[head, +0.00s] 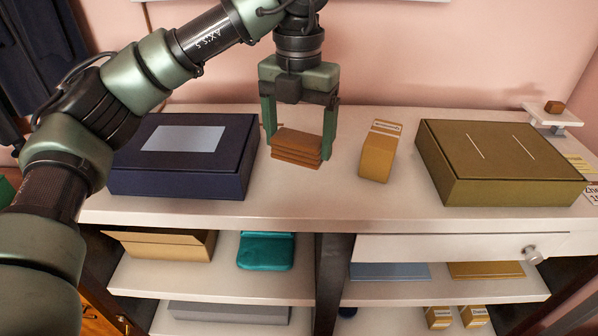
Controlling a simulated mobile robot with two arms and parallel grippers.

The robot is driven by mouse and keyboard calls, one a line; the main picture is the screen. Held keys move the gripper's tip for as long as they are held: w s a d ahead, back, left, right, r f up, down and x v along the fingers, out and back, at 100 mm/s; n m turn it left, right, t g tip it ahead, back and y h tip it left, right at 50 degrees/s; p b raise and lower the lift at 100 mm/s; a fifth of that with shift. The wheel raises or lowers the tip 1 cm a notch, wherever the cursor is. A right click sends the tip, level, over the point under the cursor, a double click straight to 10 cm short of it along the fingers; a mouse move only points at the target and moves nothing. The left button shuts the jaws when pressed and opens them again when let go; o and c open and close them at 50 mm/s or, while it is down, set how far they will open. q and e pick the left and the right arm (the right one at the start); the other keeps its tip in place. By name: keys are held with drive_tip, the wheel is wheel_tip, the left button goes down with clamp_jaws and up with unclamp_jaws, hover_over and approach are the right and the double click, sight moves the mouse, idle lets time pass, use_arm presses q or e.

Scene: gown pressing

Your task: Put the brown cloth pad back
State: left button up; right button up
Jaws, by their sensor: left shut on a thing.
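The brown cloth pad (297,147) looks like a small stack of flat brown layers. My left gripper (298,138) points down and is shut on the pad, with one green finger on each side of it. The pad is over the white top (325,200) of the shelf unit, between the navy box and a small tan carton. I cannot tell for sure whether its underside touches the top. My right gripper is not in view.
A navy box (184,182) stands left of the pad. A small tan carton (376,158) and an olive box (500,190) stand to the right. A small white stand (551,116) holds a brown block at the far right. Shelves below hold a teal pouch (265,252) and boxes.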

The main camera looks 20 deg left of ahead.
sight(298, 155)
use_arm(q)
wheel_tip(298, 155, down, 3)
drive_tip(key=shift+w+f, duration=0.1)
drive_tip(key=shift+f, duration=0.05)
drive_tip(key=shift+f+p, duration=0.2)
drive_tip(key=shift+p, duration=0.1)
wheel_tip(298, 155, down, 4)
drive_tip(key=shift+p, duration=0.5)
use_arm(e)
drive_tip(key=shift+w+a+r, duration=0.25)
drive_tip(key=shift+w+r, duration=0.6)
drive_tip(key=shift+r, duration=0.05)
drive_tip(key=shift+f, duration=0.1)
use_arm(q)
drive_tip(key=o, duration=1)
drive_tip(key=shift+f, duration=0.15)
drive_tip(key=o, duration=0.4)
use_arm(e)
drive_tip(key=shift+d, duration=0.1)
